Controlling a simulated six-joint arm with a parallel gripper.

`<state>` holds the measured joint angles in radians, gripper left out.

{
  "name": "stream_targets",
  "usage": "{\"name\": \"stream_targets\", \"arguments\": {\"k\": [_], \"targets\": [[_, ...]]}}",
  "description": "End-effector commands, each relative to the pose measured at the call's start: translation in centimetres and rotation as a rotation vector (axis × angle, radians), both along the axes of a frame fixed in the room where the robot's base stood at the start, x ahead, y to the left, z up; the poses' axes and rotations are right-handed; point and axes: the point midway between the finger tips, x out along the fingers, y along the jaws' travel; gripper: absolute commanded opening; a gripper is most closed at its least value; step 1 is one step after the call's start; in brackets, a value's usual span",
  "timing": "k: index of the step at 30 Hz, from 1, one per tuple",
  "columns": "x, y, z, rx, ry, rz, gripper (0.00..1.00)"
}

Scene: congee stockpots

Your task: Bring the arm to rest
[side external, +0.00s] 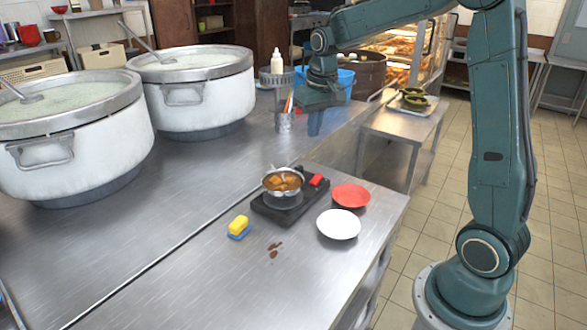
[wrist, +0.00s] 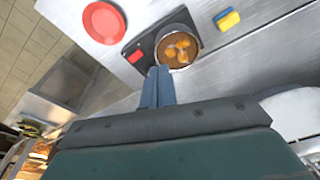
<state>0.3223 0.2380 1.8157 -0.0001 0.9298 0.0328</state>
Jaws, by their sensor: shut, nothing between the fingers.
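My arm rises from its base on the right in the side external view and reaches left over the counter. My gripper (side external: 315,122) points down above the back part of the steel counter (side external: 190,255), apart from the things on it. In the wrist view my gripper (wrist: 158,72) has its two fingers together with nothing between them. Past the fingertips in that view is a small pot (wrist: 180,48) of orange-brown food; it also shows on a black burner in the side external view (side external: 283,182).
A red plate (side external: 351,195), a white plate (side external: 338,224) and a yellow-blue sponge (side external: 239,228) lie around the burner (side external: 290,205). Brown spots (side external: 274,249) mark the counter. A utensil cup (side external: 285,121) stands close to my gripper. Two large stockpots (side external: 195,88) stand at left.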

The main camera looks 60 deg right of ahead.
Motion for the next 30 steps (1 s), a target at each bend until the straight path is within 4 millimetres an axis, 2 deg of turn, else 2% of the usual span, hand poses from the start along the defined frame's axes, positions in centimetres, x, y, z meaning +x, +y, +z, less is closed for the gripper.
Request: {"name": "stream_targets", "arguments": {"k": [1, 6, 15, 22, 30], "targets": [[-0.8, 0.9, 1.0, -0.006, -0.016, 0.016, 0.00], [-3.6, 3.6, 3.3, -0.019, -0.059, 0.064, 0.00], [-9.1, 7.6, 6.1, -0.039, -0.134, 0.145, 0.00], [-13.5, 10.1, 7.0, -0.049, -0.192, 0.207, 0.00], [-18.8, 12.3, 6.7, -0.059, -0.261, 0.280, 0.00]]}}
